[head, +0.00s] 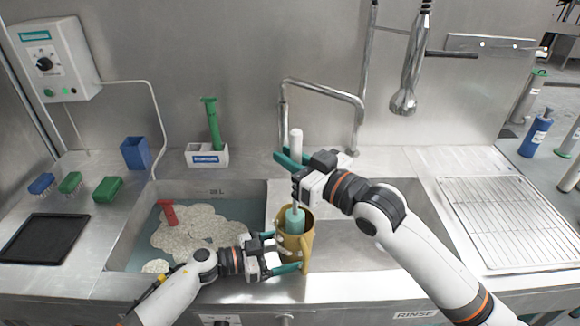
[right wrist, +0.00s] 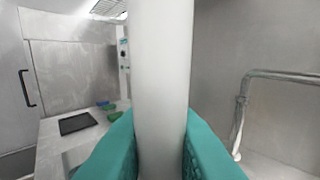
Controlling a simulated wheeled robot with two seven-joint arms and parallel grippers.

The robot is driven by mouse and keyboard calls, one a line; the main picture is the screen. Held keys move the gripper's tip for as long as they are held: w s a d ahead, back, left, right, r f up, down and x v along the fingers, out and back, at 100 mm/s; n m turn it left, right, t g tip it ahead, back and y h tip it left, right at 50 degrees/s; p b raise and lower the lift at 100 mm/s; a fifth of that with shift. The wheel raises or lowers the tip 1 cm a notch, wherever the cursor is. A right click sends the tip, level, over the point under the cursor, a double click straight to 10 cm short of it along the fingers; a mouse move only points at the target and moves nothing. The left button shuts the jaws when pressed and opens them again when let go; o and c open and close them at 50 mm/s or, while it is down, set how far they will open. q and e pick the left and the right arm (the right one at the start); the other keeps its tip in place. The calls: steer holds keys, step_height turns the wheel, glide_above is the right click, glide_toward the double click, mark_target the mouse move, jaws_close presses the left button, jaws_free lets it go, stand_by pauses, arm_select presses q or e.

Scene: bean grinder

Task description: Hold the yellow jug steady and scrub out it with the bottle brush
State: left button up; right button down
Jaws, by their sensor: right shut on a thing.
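The yellow jug (head: 306,246) stands upright on the divider between the two sinks, its handle toward the front right. The bottle brush (head: 296,141) has a white handle and a teal head (head: 294,219). It is upright, with its head at the jug's mouth and its lower end hidden inside. My right gripper (head: 295,160) is shut on the brush handle above the jug; the right wrist view shows the handle (right wrist: 162,70) between both teal fingers (right wrist: 160,150). My left gripper (head: 283,252) is at the jug's left side, fingers around it; whether they press on it is unclear.
The left sink (head: 215,190) holds water, foam and a red-handled thing (head: 168,212). The right sink (head: 345,255) looks empty. A faucet (head: 320,88) stands behind, a spray head (head: 404,100) hangs above. A green brush (head: 212,125) stands in a white holder (head: 206,156). A rack (head: 500,215) lies right.

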step_height(320, 180, up, 8)
stand_by(0.8)
stand_by(0.7)
arm_select(q)
steer(key=o, duration=0.7)
steer(key=shift+c, duration=0.2)
steer(key=shift+a, duration=0.15)
steer(key=v, duration=1.1)
steer(key=shift+a, duration=0.4)
steer(key=shift+s, duration=0.15)
